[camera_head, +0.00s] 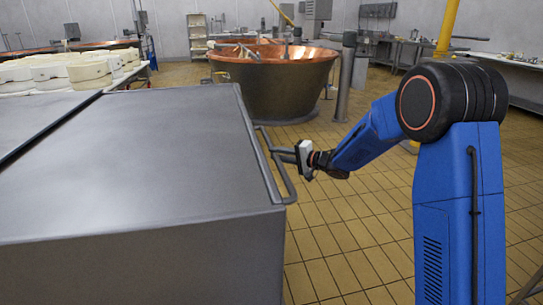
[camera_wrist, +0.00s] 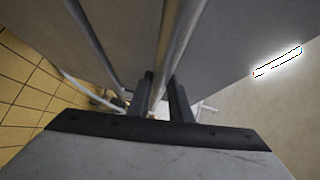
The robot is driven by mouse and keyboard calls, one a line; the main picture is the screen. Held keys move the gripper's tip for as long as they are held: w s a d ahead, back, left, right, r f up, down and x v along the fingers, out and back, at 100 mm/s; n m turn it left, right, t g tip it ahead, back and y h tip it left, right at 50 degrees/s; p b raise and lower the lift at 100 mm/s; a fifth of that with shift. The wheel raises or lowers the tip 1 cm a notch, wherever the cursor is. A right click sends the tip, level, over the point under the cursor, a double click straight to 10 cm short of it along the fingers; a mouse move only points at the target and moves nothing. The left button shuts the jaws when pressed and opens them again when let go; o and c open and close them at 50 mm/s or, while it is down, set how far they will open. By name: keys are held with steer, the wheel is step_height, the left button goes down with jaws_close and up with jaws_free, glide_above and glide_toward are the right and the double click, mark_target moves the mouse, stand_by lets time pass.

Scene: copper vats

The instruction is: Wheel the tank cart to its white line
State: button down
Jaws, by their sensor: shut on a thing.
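The tank cart (camera_head: 140,150) is a large grey metal box with a flat lid, filling the left of the head view. Its tubular push handle (camera_head: 278,175) runs along its right side. My gripper (camera_head: 292,155) is at the handle from the right. In the wrist view the two dark fingers of my gripper (camera_wrist: 163,98) stand on either side of the handle bar (camera_wrist: 178,50), shut on it. I cannot make out a white line on the floor.
A large copper vat (camera_head: 275,85) stands behind the cart, with a grey post (camera_head: 345,75) beside it. White cheese moulds (camera_head: 65,72) sit on a table at the left back. Tiled floor (camera_head: 345,235) is open to the right of the cart. A counter (camera_head: 525,85) lines the right back.

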steer(key=shift+w+d+f, duration=0.15)
steer(key=shift+w+d, duration=0.05)
steer(key=shift+d, duration=0.5)
steer(key=c, duration=1.8)
jaws_free()
steer(key=shift+c, duration=0.2)
steer(key=shift+o, duration=1.1)
steer(key=shift+a+f, duration=0.1)
steer(key=shift+a, duration=0.2)
steer(key=v, duration=1.7)
steer(key=shift+s, duration=0.2)
steer(key=shift+r, duration=0.2)
